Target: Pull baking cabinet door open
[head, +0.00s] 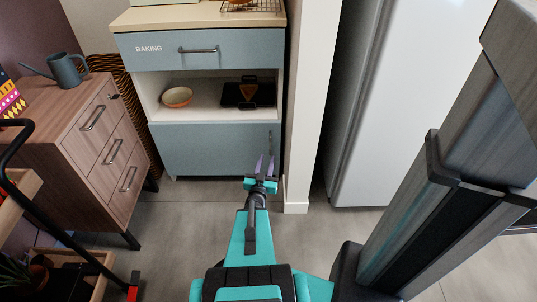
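The baking cabinet is blue-grey with a wooden top and stands against the back wall. Its lower door (210,148) looks shut and has a dark vertical handle (270,138) near its right edge. My gripper (266,158) has two thin purple fingers with a gap between them, and it looks empty. It points at the lower right part of the door, just below the handle in the picture. I cannot tell how far the fingertips are from the handle or whether they touch the door.
A drawer (215,48) marked BAKING and an open shelf with a bowl (177,97) and a black tray (247,93) are above the door. A white wall edge (305,100) and a white fridge (395,100) stand at right. A wooden drawer unit (90,140) stands at left.

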